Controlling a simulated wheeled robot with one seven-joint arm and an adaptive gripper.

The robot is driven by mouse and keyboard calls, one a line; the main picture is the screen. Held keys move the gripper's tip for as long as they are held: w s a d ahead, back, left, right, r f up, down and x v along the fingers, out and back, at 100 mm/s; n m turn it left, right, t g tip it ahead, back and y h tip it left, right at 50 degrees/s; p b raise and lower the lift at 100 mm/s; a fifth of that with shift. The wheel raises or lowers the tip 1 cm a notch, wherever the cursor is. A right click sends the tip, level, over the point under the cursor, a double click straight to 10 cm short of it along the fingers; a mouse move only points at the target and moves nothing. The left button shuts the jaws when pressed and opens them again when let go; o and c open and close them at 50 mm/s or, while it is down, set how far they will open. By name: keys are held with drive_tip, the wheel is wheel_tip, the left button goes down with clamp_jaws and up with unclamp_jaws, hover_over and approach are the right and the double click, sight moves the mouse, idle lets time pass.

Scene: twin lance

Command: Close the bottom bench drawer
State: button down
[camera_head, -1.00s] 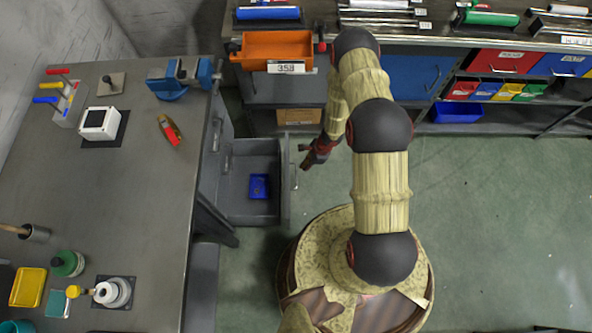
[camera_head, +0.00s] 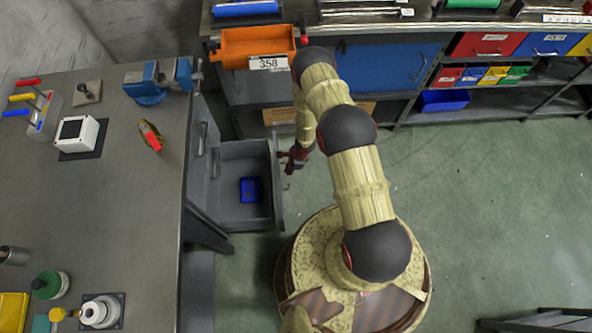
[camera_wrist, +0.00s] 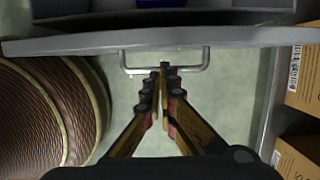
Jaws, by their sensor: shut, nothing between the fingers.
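The open bench drawer (camera_head: 236,213) sticks out from the right side of the grey workbench (camera_head: 112,215), low down. It is grey with a small blue bin (camera_head: 250,190) inside. In the wrist view its front panel (camera_wrist: 95,42) crosses the top, with a metal bar handle (camera_wrist: 198,68) on its near face. My gripper (camera_head: 288,166) is just outside the drawer front. In the wrist view my gripper (camera_wrist: 162,70) is shut and empty, its fingertips at the middle of the handle. I cannot tell whether they touch it.
An orange bin (camera_head: 238,46) marked 358 sits at the edge of the back shelving. A cardboard box (camera_wrist: 297,72) stands right of the fingers in the wrist view. My round base is close to the drawer's right. Green floor (camera_head: 480,200) is clear farther right.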

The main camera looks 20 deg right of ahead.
drive_tip(key=shift+w+a, duration=0.1)
drive_tip(key=shift+a, duration=0.55)
